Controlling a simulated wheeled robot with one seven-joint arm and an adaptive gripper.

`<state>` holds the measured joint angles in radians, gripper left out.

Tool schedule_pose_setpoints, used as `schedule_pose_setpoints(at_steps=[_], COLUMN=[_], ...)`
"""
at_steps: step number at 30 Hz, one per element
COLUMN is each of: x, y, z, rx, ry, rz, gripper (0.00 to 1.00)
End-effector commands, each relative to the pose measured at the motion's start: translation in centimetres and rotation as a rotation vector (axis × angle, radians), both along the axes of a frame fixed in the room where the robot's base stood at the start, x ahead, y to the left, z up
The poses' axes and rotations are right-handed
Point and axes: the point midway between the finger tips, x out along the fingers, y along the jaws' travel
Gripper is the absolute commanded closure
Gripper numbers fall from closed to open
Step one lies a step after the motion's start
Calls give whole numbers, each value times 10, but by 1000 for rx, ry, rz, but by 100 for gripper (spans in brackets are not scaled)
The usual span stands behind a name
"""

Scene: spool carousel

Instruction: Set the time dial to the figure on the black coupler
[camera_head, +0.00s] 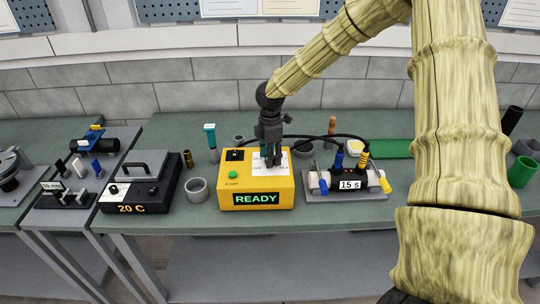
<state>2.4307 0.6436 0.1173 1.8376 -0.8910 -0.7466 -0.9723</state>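A yellow control box (278,202) stands on the green-grey bench, with a lit display reading READY (256,198) on its front. Its top carries a green button (233,174), a black socket or switch (235,155) and a white printed panel (284,168). My gripper (272,162) points down over this panel and covers part of it. No time dial shows clearly; whatever lies under the fingers is hidden. I cannot tell whether the fingers are open or touch anything. The black coupler (374,182) lies to the right in a grey holder, with a white label reading 15 s (350,185).
Black cables (318,137) run from behind the box to blue and yellow plugs at the coupler. A grey ring (197,190) and a black unit reading 20 C (150,190) stand to the left. My arm blocks part of the right side. The wall is behind.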

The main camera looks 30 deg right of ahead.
Motion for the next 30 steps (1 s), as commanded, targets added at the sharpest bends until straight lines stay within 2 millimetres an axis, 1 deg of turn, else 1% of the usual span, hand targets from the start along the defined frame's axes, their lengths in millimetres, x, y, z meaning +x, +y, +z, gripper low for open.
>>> schedule_pose_setpoints(at_steps=[1,4,5,12,17,23,30], x=[0,0,0,0,0,0,0], y=[0,0,0,-1,-1,-1,-1], z=[0,0,0,0,0,1,1], rx=[0,0,0,-1,-3,-5,-4], ry=[0,0,0,0,2,1,-1], rz=[0,0,0,-13,-64,-192,-412], gripper=[71,89,92,92,92,92,92])
